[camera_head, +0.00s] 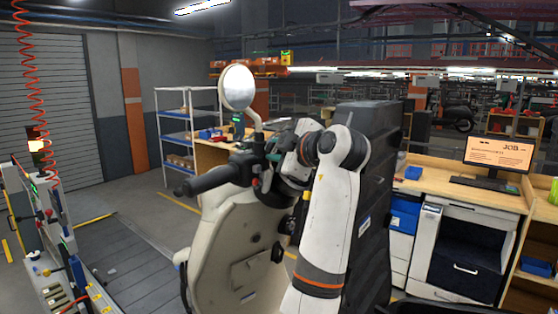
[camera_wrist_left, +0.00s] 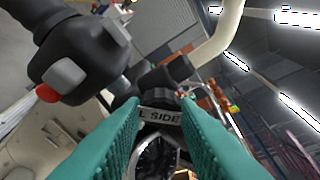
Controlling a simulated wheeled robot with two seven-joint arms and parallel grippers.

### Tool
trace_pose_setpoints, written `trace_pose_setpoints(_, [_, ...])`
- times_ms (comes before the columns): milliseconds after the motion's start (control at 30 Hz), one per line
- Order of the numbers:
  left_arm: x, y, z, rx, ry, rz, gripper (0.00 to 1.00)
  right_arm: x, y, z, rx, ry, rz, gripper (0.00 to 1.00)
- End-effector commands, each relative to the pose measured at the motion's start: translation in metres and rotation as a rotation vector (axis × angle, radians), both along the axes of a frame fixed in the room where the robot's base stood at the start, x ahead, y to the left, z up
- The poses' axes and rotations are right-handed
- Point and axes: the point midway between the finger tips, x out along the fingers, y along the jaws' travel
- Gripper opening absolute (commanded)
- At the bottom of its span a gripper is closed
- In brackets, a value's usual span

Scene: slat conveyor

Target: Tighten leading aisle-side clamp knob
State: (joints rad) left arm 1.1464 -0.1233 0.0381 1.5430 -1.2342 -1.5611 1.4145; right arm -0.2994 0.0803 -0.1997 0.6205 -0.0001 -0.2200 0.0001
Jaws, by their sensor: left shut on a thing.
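A cream scooter (camera_head: 235,225) stands in front of me, with a black handlebar grip (camera_head: 205,181) and a round mirror (camera_head: 238,88) on a pale stem. My left gripper (camera_head: 266,160) is at the handlebar near the foot of the mirror stem. In the left wrist view its teal fingers (camera_wrist_left: 160,104) are shut on a dark part with a plate (camera_wrist_left: 160,115) reading "L SIDE". A black ribbed fitting (camera_wrist_left: 165,76) sits just beyond the fingertips, below the mirror stem (camera_wrist_left: 218,35). I cannot make out a clamp knob for certain. My right gripper is not in view.
The handlebar switch housing (camera_wrist_left: 85,60) with a red button is close beside the fingers. A control panel (camera_head: 55,265) stands at the left. A workbench (camera_head: 450,182) with a monitor (camera_head: 497,153) is at the right. A shelf rack (camera_head: 175,135) stands behind. The floor at left is open.

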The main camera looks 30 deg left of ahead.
Motion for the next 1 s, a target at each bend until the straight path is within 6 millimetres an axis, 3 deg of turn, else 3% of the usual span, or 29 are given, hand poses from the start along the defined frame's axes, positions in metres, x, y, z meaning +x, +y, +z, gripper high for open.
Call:
trace_pose_setpoints(33, [0.000, -0.001, -0.009, -0.003, -0.039, -0.001, 0.05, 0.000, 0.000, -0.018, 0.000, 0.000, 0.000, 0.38])
trace_pose_setpoints(400, [-0.002, -0.001, -0.012, -0.030, -0.374, -0.001, 0.05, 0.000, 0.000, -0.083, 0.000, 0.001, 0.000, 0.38])
trace_pose_setpoints(700, [-0.002, 0.000, -0.013, -0.052, -0.652, 0.001, 0.05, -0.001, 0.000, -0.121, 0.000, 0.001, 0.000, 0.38])
trace_pose_setpoints(1000, [-0.001, 0.000, -0.013, -0.071, -0.865, 0.003, 0.05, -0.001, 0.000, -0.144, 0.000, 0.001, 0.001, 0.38])
